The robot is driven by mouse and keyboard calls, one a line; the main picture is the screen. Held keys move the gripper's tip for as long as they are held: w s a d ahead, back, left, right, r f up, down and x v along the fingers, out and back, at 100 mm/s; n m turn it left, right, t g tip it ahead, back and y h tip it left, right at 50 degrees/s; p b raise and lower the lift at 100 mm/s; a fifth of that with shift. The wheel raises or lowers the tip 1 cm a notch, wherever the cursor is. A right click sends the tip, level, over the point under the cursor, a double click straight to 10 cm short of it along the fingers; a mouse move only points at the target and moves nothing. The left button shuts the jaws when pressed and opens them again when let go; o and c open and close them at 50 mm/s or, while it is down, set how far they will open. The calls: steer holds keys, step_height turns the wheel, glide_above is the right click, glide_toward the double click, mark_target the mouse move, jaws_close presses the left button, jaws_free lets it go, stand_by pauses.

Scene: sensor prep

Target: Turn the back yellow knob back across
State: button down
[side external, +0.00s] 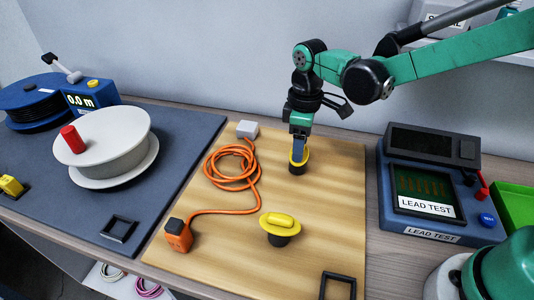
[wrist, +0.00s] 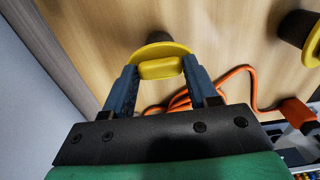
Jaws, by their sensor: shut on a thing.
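The back yellow knob (side external: 299,161) sits on a dark round base on the wooden board (side external: 337,205). My gripper (side external: 299,150) points down over it, with its fingers around the knob's raised grip. In the wrist view the knob (wrist: 160,68) shows as a yellow disc with a raised bar, and my gripper (wrist: 162,78) has a finger against each side of the bar. The fingers hide part of the knob in the side view. The front yellow knob (side external: 280,221) stands apart, nearer the board's front edge, with its bar running roughly left to right.
A coiled orange cable (side external: 232,170) lies left of the knobs, between a grey block (side external: 247,129) and an orange plug (side external: 177,236). A lead tester (side external: 427,190) stands to the right. A white reel (side external: 110,150) is on the dark mat at left. A black square frame (side external: 338,286) lies near the front.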

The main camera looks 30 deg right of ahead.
steer(key=shift+m, duration=0.4)
steer(key=m, duration=0.3)
steer(key=shift+m, duration=0.4)
steer(key=m, duration=1.3)
steer(key=shift+m, duration=0.3)
steer(key=shift+c, duration=1.2)
jaws_free()
